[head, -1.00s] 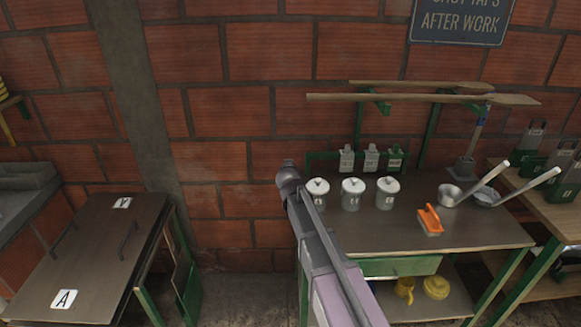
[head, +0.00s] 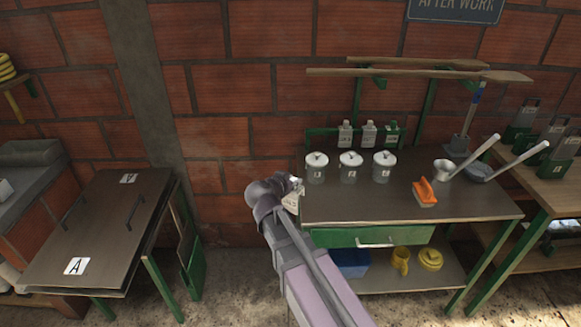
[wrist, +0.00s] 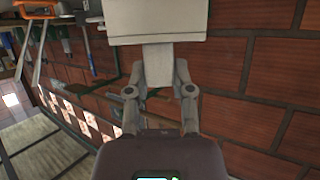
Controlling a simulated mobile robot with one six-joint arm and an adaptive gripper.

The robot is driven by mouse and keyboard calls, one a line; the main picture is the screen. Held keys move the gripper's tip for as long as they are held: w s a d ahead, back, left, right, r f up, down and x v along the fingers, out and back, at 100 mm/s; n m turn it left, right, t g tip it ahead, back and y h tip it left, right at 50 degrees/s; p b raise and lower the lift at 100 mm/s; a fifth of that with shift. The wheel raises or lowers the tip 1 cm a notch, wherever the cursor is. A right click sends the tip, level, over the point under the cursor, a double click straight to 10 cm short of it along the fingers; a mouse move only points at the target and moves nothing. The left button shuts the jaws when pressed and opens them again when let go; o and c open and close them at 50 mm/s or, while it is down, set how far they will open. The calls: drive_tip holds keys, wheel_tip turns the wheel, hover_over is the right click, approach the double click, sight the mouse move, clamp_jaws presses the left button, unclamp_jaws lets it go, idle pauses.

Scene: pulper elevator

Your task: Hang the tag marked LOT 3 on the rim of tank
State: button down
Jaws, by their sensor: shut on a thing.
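My gripper (head: 290,188) is shut on a pale tag (wrist: 160,24), held in the air left of the green workbench. In the wrist view both fingers close on the tag's narrow neck, and its wide plate lies beyond them. The tag's small marking shows in the head view (head: 291,201) but is too small to read surely. Several similar tags, among them one at the middle (head: 369,133), hang on a green rack behind the bench. I cannot tell which thing is the tank; a grey basin (head: 30,155) stands at the far left.
The workbench (head: 440,208) holds several lidded jars (head: 350,170), an orange brush (head: 425,192) and ladles (head: 470,165). A dark table (head: 105,225) with handles and an "A" label stands left. Long wooden paddles (head: 420,72) lie above the bench. Floor between table and bench is clear.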

sight(296, 198)
drive_tip(key=s+m, duration=0.1)
drive_tip(key=s, duration=0.1)
drive_tip(key=s+g+h, duration=0.1)
drive_tip(key=s, duration=0.1)
drive_tip(key=s+d+f+m+h+b, duration=0.1)
drive_tip(key=s, duration=0.2)
drive_tip(key=shift+f+m+g, duration=0.1)
drive_tip(key=shift+m+g, duration=0.2)
drive_tip(key=shift+g, duration=0.1)
drive_tip(key=s+f+m+g+h+b, duration=0.1)
drive_tip(key=s+f+b, duration=0.4)
drive_tip(key=f+b, duration=0.7)
drive_tip(key=shift+d+f+m+g+h+b, duration=0.15)
drive_tip(key=shift+d+m+g+h+b, duration=0.15)
drive_tip(key=shift+m+h, duration=0.2)
